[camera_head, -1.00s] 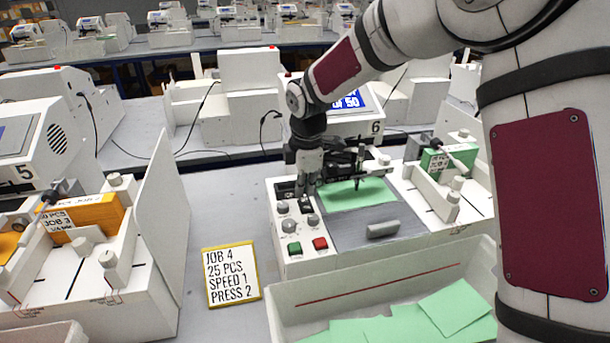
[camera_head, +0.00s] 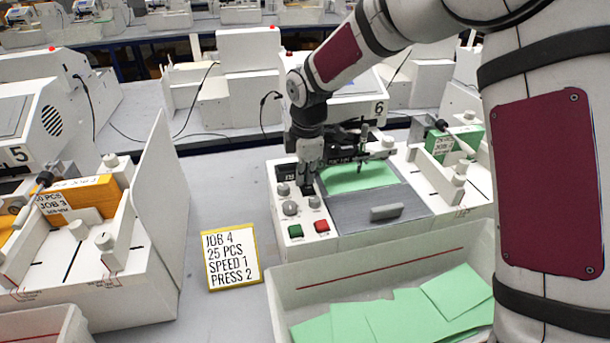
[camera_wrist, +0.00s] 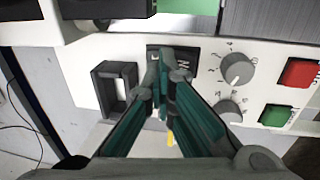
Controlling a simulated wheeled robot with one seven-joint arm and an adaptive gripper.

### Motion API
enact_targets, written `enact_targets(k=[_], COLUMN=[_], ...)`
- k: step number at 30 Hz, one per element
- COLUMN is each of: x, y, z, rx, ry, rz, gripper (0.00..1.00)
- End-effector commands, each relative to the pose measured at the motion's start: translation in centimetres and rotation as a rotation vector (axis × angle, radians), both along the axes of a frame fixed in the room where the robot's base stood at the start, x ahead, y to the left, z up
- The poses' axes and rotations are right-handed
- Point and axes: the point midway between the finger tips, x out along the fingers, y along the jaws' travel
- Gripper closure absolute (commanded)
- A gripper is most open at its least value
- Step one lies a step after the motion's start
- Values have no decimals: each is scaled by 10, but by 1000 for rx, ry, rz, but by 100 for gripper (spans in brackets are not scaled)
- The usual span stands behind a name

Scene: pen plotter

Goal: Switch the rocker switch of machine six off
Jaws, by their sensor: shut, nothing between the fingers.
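Machine six (camera_head: 352,222) has its control panel at its left end, with the number 6 on the white housing behind. The rocker switch (camera_wrist: 186,62) appears as a small black part with white lettering in the wrist view, partly hidden by my fingertips. My gripper (camera_wrist: 165,78) is shut and empty, its teal fingers pointing down at the switch. In the head view my gripper (camera_head: 307,188) covers the switch. I cannot tell whether the tips touch it or which way it is tilted.
A grey knob (camera_wrist: 237,68), a red button (camera_wrist: 300,72) and a green button (camera_wrist: 275,115) are beside the switch. A black frame (camera_wrist: 115,88) is on its other side. A bin (camera_head: 290,275) of green sheets and a job sign (camera_head: 232,258) stand in front.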

Motion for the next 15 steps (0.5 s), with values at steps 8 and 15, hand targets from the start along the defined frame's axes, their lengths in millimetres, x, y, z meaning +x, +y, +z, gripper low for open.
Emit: enact_targets(k=[8,15], x=[-11,-20], y=[-3,-5], z=[-4,-5], rx=[-5,-5], ry=[13,16], rz=[-1,-1], gripper=[100,100])
